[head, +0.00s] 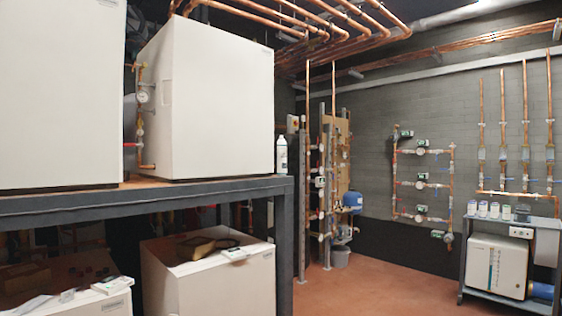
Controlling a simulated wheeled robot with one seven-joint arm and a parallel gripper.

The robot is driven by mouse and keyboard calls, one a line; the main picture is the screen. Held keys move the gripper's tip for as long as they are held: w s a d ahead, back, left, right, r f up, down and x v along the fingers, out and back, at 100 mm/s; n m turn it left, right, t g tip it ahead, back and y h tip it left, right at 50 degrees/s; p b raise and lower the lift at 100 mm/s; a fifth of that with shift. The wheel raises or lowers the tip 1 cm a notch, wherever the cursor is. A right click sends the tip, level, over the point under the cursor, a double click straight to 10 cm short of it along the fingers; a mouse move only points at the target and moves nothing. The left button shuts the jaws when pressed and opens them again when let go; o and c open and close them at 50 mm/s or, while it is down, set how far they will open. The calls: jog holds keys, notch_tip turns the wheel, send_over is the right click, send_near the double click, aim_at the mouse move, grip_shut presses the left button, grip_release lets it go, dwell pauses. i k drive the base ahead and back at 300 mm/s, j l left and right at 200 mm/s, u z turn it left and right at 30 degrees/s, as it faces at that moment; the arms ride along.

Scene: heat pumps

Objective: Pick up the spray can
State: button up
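A slim white can or bottle (281,156), which looks like the spray can, stands upright at the right end of the upper rack shelf (215,188). It is right beside the large white heat pump unit (222,100), and I cannot tell whether they touch. Its label is too small to read. Several small pale containers (483,209) stand on the cart at the far right; I cannot tell what they are. My gripper is not in view.
White boxes (200,282) stand under the shelf with small items on top. A dark post (284,240) holds up the shelf's right end. The reddish floor (385,290) is clear.

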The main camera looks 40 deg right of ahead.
aim_at(281, 143)
jog(key=i+l, duration=0.3)
jog(key=i+l+u, duration=0.1)
jog(key=i+l, duration=0.15)
jog(key=l, duration=0.25)
jog(key=i+l, duration=0.25)
jog(key=l, duration=0.15)
jog(key=i+l+u, duration=0.1)
jog(key=i+l, duration=0.15)
jog(key=l, duration=0.15)
jog(key=i+l, duration=0.25)
jog(key=l, duration=0.2)
jog(key=i+u, duration=0.05)
